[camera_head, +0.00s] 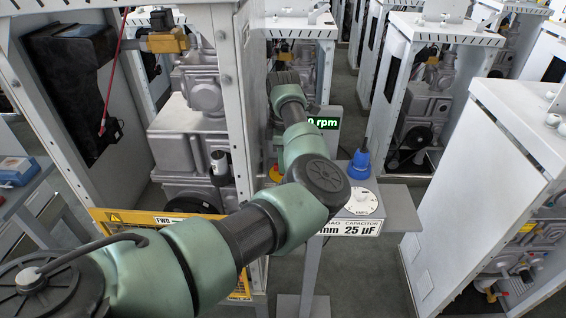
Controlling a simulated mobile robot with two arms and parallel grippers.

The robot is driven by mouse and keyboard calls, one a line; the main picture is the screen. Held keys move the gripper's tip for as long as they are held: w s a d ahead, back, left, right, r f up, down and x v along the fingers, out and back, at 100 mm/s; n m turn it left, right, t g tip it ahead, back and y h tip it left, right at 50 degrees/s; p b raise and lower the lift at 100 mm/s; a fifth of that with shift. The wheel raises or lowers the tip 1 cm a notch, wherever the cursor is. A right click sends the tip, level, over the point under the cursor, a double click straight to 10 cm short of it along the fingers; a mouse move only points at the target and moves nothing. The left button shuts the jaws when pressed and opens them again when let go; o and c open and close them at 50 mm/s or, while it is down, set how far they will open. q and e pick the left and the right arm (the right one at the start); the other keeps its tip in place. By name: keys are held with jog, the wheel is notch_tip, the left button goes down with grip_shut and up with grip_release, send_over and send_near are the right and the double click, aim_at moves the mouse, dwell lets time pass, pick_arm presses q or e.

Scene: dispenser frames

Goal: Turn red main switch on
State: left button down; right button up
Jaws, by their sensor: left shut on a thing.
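My left arm comes in from the lower left, bends at a dark elbow joint and reaches back beside the grey cabinet post. My left gripper (274,150) is small and partly hidden behind my own arm. It is shut on the red main switch, at a yellow plate (276,172) low beside the post. The switch is mostly covered by the gripper and arm, so its turned position cannot be told. My right gripper is not in view.
A blue plug (359,165) and a white dial (352,202) sit on a grey stand. An open cabinet with grey machinery (190,130) is left; a white cabinet (510,130) is right.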

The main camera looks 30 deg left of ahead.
pick_arm(q)
jog(key=shift+d, duration=0.1)
dwell(0.4)
jog(key=c, duration=1.4)
grip_release()
notch_tip(320, 180, up, 7)
jog(key=b, duration=0.2)
jog(key=shift+w+f+b, duration=0.1)
jog(key=shift+b, duration=0.25)
jog(key=shift+r, duration=0.5)
jog(key=shift+f, duration=0.1)
